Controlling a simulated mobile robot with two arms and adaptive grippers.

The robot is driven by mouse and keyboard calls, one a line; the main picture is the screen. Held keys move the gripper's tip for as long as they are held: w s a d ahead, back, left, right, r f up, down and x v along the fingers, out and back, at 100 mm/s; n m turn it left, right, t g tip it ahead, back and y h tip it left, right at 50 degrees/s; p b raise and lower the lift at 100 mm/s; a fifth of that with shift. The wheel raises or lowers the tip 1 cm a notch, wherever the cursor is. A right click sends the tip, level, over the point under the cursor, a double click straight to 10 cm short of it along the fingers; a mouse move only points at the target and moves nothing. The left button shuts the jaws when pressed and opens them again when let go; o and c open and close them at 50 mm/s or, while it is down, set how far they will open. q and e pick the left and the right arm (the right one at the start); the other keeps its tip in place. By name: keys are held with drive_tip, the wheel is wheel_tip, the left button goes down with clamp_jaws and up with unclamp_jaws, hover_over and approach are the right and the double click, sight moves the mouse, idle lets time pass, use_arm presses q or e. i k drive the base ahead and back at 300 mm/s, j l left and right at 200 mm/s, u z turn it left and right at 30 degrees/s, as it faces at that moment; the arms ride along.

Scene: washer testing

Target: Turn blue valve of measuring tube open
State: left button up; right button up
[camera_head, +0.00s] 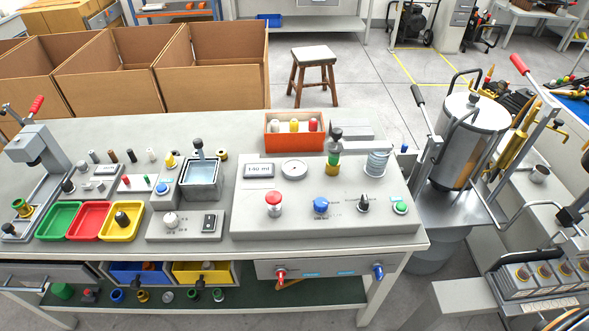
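The blue valve (378,271) sits at the right end of a grey panel (325,268) on the front of the workbench, below the top. A red valve (281,273) sits at its left end. A separate blue knob (320,205) stands on the white test console (250,219) above. I cannot tell for sure which blue part belongs to the measuring tube, or whether the blue valve is open or closed. The console display (259,170) seems to read 140 ml. Neither of my grippers is in view.
A red mushroom button (273,200), black knob (364,203) and green button (400,207) share the console. A metal tank (462,143) with protruding levers stands right of the bench. An orange bin (294,141) sits behind. Floor behind the bench has a stool (313,58).

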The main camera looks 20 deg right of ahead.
sight(378, 274)
drive_tip(key=z, duration=1.3)
